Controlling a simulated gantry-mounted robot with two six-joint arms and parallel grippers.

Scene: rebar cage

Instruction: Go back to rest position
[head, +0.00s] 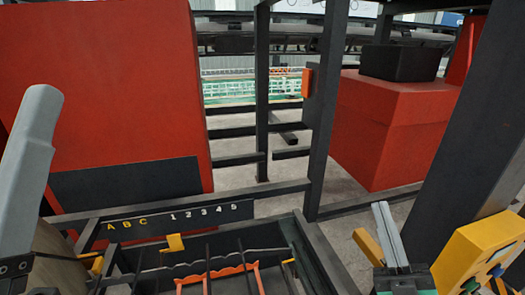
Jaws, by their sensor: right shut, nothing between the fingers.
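My right gripper (384,224) is at the lower right, pointing up. Its pale grey fingers are together with nothing between them, above a green and black mount. It is apart from the rebar frame. At the left edge a pale grey arm part of mine stands upright. My left gripper does not show.
A dark frame (308,232) at the bottom holds black rods and an orange-red rack (238,271). Its rail is marked "ABC 12345" (168,218). A dark post (324,110) stands behind. A yellow control box (478,248) is close right of the gripper. Red cabinets (110,80) stand beyond.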

